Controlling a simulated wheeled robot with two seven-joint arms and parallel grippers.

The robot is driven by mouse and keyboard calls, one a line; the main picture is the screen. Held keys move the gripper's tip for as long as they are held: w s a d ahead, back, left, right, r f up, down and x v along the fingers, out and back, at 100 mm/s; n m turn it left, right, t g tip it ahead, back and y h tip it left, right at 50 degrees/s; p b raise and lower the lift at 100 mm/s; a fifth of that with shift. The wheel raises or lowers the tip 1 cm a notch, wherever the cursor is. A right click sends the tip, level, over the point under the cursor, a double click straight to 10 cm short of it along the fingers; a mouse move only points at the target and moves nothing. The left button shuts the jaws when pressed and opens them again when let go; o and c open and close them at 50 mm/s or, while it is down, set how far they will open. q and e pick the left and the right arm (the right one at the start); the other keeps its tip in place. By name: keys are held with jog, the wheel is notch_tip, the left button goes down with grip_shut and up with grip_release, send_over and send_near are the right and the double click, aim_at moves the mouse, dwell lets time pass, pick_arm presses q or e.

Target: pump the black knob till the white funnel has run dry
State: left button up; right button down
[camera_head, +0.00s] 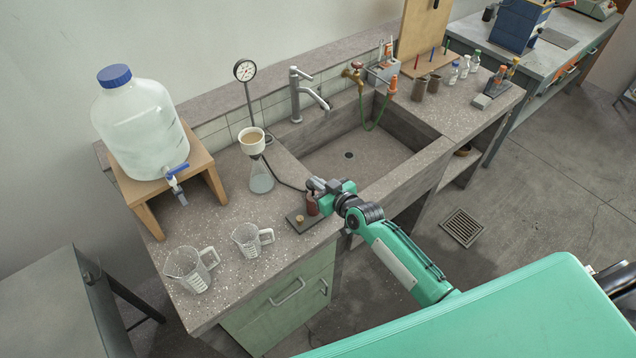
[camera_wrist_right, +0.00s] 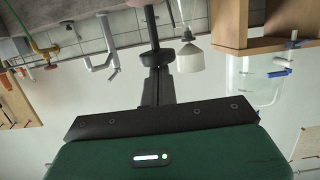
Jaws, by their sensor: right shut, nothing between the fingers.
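The white funnel (camera_head: 252,143) sits upright on a glass flask (camera_head: 261,178) and shows tan liquid inside. It also shows upside down in the wrist view (camera_wrist_right: 194,60). A red-brown hand pump (camera_head: 312,205) stands on a dark base plate (camera_head: 302,225) at the bench front. My left gripper is out of view.
A round gauge (camera_head: 245,70) stands on a thin post behind the funnel. A dark hose runs between flask and pump. A large jug (camera_head: 138,125) is on a wooden stand at left. Two glass measuring jugs (camera_head: 187,268) (camera_head: 248,240) stand in front. The sink (camera_head: 350,165) lies right.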

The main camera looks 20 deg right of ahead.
pick_arm(q)
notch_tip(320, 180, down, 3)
jog(key=b, duration=0.3)
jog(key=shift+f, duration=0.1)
pick_arm(e)
notch_tip(320, 180, down, 4)
jog(key=shift+r, duration=0.1)
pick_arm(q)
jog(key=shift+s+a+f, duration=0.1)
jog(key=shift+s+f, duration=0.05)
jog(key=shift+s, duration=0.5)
pick_arm(e)
jog(key=s+d+r, duration=0.3)
jog(key=s+r, duration=0.3)
jog(key=s, duration=0.3)
jog(key=shift+d+r, duration=0.15)
jog(key=shift+r, duration=0.2)
dwell(0.3)
